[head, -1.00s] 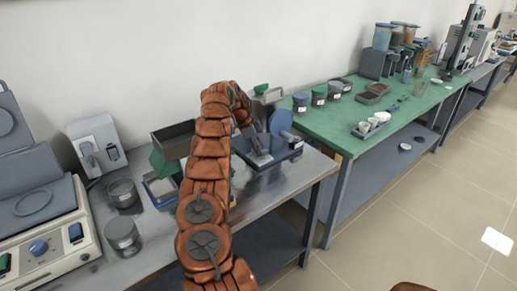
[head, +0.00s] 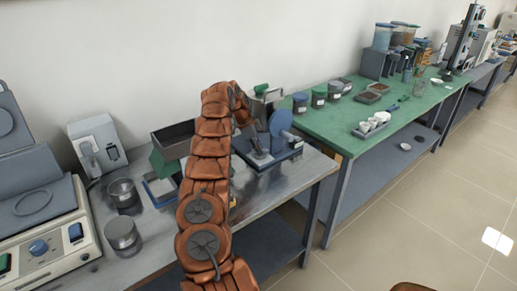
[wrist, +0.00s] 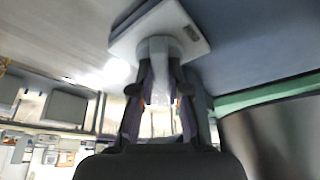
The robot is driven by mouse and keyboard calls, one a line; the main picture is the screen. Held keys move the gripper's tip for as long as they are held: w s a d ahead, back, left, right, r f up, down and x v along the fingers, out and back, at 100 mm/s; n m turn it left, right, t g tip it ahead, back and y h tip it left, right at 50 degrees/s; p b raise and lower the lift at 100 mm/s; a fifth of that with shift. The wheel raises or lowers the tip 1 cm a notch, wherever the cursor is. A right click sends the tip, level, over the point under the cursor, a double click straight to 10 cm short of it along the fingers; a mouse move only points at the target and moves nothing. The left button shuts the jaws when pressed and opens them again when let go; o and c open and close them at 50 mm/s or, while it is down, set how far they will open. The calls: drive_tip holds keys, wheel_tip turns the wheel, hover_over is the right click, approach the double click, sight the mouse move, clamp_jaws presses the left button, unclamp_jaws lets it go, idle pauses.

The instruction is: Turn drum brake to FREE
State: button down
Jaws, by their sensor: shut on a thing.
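In the wrist view my gripper (wrist: 160,84) has its two fingers closed around a pale knob (wrist: 159,48). The knob stands out from a white square plate (wrist: 190,20) with a small dark label. The plate is on a blue-grey surface. In the head view the drum device shows a round blue disc (head: 281,122) on a dark blue base (head: 285,153). The end of my arm is beside this device. My arm hides part of it, and the fingers and knob cannot be made out there. No brake marking is readable.
The green table (head: 334,127) at right holds jars and trays.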

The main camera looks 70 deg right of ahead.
drive_tip(key=shift+f+b, duration=0.15)
drive_tip(key=shift+b, duration=0.2)
drive_tip(key=shift+n+b, duration=0.4)
drive_tip(key=shift+b, duration=0.05)
drive_tip(key=n+b, duration=0.1)
drive_tip(key=b, duration=0.2)
drive_tip(key=shift+a+f+n+h, duration=0.1)
drive_tip(key=shift+f+n+h, duration=0.1)
drive_tip(key=shift+n+h, duration=0.2)
drive_tip(key=n+b, duration=0.2)
drive_tip(key=n+t+h+b, duration=0.1)
drive_tip(key=b, duration=0.1)
drive_tip(key=shift+s+r+n+b, duration=0.15)
drive_tip(key=shift+r+n+b, duration=0.05)
drive_tip(key=shift+n+b, duration=0.2)
drive_tip(key=shift+r+n+t+b, duration=0.15)
drive_tip(key=shift+n+t+b, duration=0.25)
drive_tip(key=shift+n, duration=0.1)
drive_tip(key=c, duration=1.1)
unclamp_jaws()
drive_tip(key=shift+c, duration=0.2)
drive_tip(key=shift+r, duration=0.1)
